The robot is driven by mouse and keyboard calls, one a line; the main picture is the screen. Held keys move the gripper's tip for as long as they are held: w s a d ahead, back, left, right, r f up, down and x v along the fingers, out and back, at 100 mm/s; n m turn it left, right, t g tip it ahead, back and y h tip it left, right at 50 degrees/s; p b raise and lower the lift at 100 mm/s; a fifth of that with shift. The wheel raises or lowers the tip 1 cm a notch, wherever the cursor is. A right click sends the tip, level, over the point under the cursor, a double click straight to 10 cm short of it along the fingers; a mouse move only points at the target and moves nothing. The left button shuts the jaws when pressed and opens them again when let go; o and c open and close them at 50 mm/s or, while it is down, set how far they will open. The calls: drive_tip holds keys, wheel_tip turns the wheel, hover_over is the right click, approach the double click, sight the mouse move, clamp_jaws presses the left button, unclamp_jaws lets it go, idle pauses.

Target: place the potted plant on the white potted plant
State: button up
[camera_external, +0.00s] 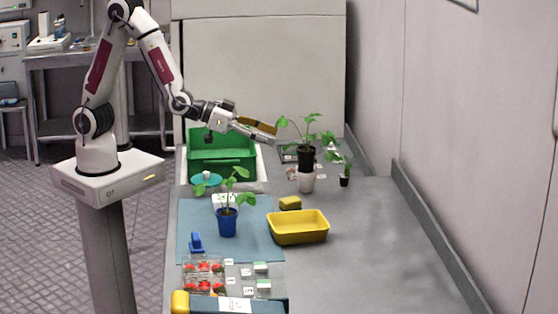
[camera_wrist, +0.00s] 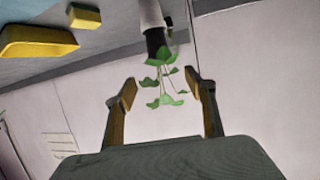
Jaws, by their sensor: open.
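A leafy green plant in a black pot (camera_external: 306,158) stands upright on top of a white pot (camera_external: 306,183) at the back of the table. In the wrist view the black pot (camera_wrist: 156,43) and white pot (camera_wrist: 151,14) appear upside down, with leaves hanging between and beyond my fingers. My gripper (camera_external: 275,131) is open and empty, just left of the plant and above the black pot's rim. Its two fingers (camera_wrist: 161,88) are spread apart in the wrist view. Whether any leaf touches a finger I cannot tell. Another plant in a blue pot (camera_external: 228,223) stands on the blue mat (camera_external: 187,222).
A green crate (camera_external: 222,166) stands at the back left. A small plant in a black pot (camera_external: 345,181) is right of the white pot. A yellow tray (camera_external: 298,229) and yellow block (camera_external: 290,203) sit in front. Berry packs (camera_external: 204,268) lie near the front. The right table side is clear.

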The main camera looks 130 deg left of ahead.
idle(0.3)
drive_tip(key=s+d+r+m+g+h, duration=0.1)
drive_tip(key=s+d+r+m+h, duration=0.15)
drive_tip(key=s+d, duration=0.45)
drive_tip(key=s+d+r+m+h, duration=0.2)
drive_tip(key=d+r+h, duration=0.2)
drive_tip(key=d, duration=0.7)
drive_tip(key=s+d+m+g, duration=0.1)
drive_tip(key=s+d+g, duration=0.1)
drive_tip(key=s, duration=0.9)
drive_tip(key=s+d+m+g+h, duration=0.1)
drive_tip(key=s+d+g, duration=0.1)
drive_tip(key=s, duration=0.9)
drive_tip(key=shift+s+d+f+g, duration=0.3)
drive_tip(key=shift+s+d+g, duration=0.1)
drive_tip(key=shift+d, duration=0.4)
